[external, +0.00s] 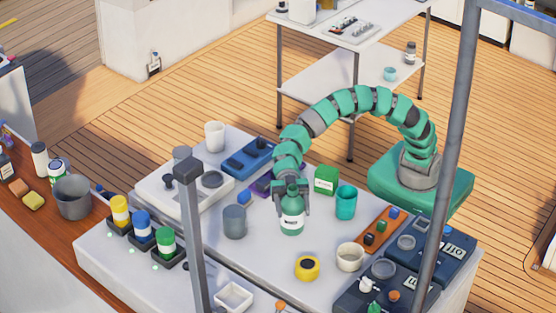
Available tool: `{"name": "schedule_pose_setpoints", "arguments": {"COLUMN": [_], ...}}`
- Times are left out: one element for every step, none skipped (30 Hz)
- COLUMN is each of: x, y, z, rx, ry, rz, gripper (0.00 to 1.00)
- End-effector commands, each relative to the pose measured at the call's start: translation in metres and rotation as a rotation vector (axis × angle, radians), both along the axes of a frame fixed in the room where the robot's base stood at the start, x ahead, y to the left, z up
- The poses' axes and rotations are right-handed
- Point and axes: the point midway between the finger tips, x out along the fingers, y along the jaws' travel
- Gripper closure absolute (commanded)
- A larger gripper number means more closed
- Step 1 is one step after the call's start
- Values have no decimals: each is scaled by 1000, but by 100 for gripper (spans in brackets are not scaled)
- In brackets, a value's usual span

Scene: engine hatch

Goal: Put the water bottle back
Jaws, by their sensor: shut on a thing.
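The water bottle (292,219) is green with a white label and stands upright near the middle of the light hatch top. My gripper (291,198) is shut on the upper part of the bottle, with a finger on each side. The arm arches over from the right and comes down onto the bottle from above. Whether the bottle's base touches the surface or hangs just above it, I cannot tell.
A grey cup (235,222) stands left of the bottle, a teal cup (346,202) right, a green box (326,179) behind. A yellow tape roll (307,268) and white cup (350,257) are in front. Capped bottles (143,229) sit in holders at left. A grey post (190,240) stands in the foreground.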

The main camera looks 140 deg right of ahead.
Motion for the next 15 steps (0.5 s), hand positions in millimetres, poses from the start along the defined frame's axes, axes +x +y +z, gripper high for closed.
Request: {"name": "schedule_pose_setpoints", "arguments": {"x": [0,0,0,0,0,0,0,0,0,0,0,0,0,0,0], "y": [0,-1,-1,-1,-1,-1,-1,-1,-1,-1,-1,-1,-1,-1,-1], "z": [-8,-10,-13,-14,-15,-17,-18,-20,-23,-27,-31,-36,-41,-45,-49], "rx": [1,1,1,1,0,1,1,1,1,1,1,1,0,0,0], "ry": [1,1,1,-1,-1,-2,-2,-2,-1,-1,-1,-1,0,0,0], "rz": [0,-1,-1,-1,-1,-1,-2,-2,-2,-2,-2,-2,-2,-2,-2], "gripper": [100,100,100,100,100,100,100,100,100,100,100,100,100,100,100]}}
